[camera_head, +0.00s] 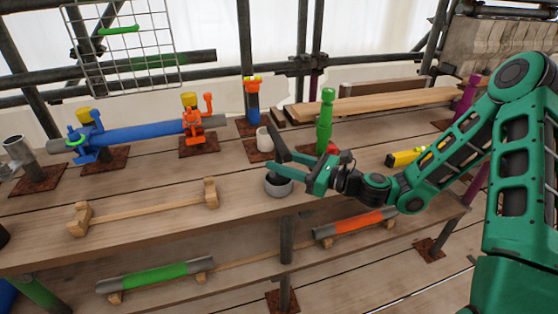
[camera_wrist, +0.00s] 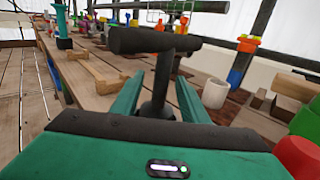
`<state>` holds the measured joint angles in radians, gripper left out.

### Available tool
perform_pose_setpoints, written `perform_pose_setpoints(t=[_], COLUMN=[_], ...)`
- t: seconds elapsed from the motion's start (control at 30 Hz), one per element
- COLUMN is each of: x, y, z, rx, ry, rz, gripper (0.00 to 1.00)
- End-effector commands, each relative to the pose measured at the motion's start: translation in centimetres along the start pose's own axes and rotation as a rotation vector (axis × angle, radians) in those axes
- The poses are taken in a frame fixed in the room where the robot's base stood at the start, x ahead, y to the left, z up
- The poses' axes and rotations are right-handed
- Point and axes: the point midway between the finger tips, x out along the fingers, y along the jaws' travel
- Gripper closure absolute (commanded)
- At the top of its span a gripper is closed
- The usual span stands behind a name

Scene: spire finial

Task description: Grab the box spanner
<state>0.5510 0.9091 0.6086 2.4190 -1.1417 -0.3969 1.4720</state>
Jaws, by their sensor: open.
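The box spanner appears as a dark T-shaped tool. In the wrist view its crossbar (camera_wrist: 155,40) lies across the top and its stem runs down between the green fingers. My gripper (camera_wrist: 160,88) is open, with one finger on each side of the stem. I cannot tell whether either finger touches it. In the head view my gripper (camera_head: 288,164) is at the bench, and the dark crossbar (camera_head: 276,142) shows above the fingers. A grey round cup (camera_head: 279,184) sits just below them. The lower end of the stem is hidden.
A green post (camera_head: 325,120) stands right behind my gripper, with a white cup (camera_head: 265,139) nearby. A blue tube (camera_head: 145,133) with clamps lies at the back left. A wooden cradle (camera_head: 145,207) is front left. A yellow tool (camera_head: 405,157) lies to the right.

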Motion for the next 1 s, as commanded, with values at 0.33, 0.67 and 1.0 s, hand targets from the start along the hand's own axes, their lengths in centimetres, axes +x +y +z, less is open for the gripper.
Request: perform_pose_setpoints(t=[0.33,0.67,1.0], x=[4.0,5.3,5.3], y=[-0.2,-0.3,-0.3], z=[0.0,0.0,0.1], rx=[-0.001,0.0,-0.001], ry=[-0.001,0.001,-0.001], rz=[0.002,-0.001,0.0], gripper=[0.6,0.6,1.0])
